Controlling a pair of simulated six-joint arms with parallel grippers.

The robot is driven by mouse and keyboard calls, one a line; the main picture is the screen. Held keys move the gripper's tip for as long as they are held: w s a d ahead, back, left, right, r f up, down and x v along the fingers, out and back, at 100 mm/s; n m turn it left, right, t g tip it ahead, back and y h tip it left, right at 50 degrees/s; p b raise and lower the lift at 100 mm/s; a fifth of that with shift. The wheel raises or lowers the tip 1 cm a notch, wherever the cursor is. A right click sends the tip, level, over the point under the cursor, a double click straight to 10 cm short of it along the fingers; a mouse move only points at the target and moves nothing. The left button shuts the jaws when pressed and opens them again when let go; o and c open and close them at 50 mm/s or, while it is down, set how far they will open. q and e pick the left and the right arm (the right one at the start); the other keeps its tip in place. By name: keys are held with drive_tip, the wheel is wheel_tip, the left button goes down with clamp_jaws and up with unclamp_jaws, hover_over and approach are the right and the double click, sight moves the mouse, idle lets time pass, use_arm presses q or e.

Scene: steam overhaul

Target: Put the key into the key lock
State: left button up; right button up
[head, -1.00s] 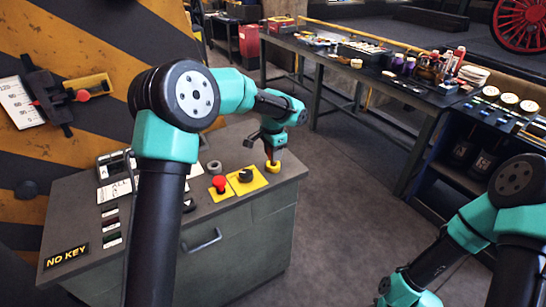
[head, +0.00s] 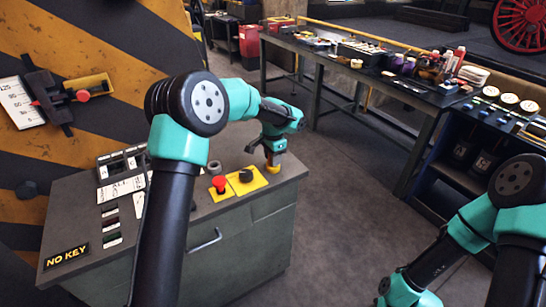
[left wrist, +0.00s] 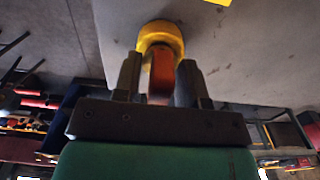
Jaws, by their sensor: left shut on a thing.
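My left gripper (head: 273,155) points down over the right end of the grey control cabinet (head: 235,222). In the left wrist view its two fingers (left wrist: 160,70) are shut on an orange-red piece (left wrist: 161,78), which looks like the key. A round yellow piece (head: 273,168) sits on the cabinet top under the gripper and looks like the key lock. It also shows in the left wrist view (left wrist: 160,32), with the key's far end against or inside it; I cannot tell which. A "NO KEY" sign (head: 67,256) is at the cabinet's front left. My right gripper is out of view.
A red button (head: 221,184) and a black knob (head: 246,175) on yellow plates are just left of the yellow piece. A striped wall (head: 90,130) stands on the left. A cluttered workbench (head: 350,75) runs along the back right, with open floor between.

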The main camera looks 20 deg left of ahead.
use_arm(q)
drive_tip(key=shift+f, duration=0.25)
drive_tip(key=o, duration=1)
drive_tip(key=shift+c, duration=0.2)
wheel_tip(320, 180, up, 13)
drive_tip(key=shift+f, duration=0.2)
